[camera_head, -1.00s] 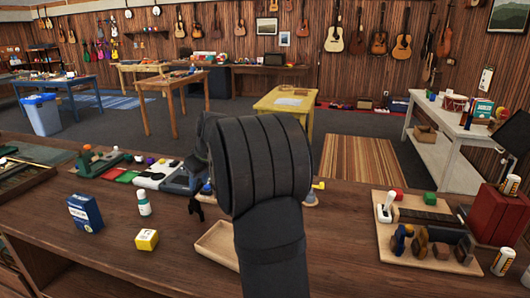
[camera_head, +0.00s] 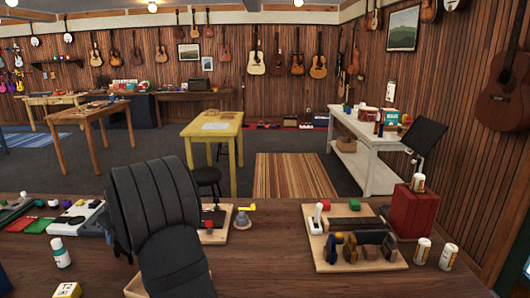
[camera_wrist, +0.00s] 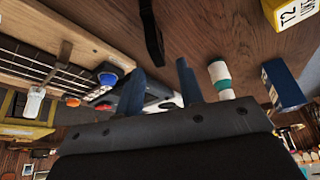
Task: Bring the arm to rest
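My arm stands over the brown workbench (camera_head: 250,270); its dark, ribbed link (camera_head: 155,205) fills the left middle of the head view and hides the gripper there. In the wrist view, my gripper (camera_wrist: 160,66) shows two blue fingers standing apart with a gap between them. It is open, and I see nothing held. Beyond the fingers lie a white and teal bottle (camera_wrist: 220,80), a blue box (camera_wrist: 283,84) and a yellow block (camera_wrist: 289,14). The bottle also shows in the head view (camera_head: 61,254).
A wooden board with clamps and blocks (camera_head: 320,262) lies right of my arm, with a red box (camera_head: 413,212) and cans (camera_head: 448,257) beside it. A yellow table (camera_head: 213,130) and a white bench (camera_head: 366,140) stand beyond. The bench front between arm and board is clear.

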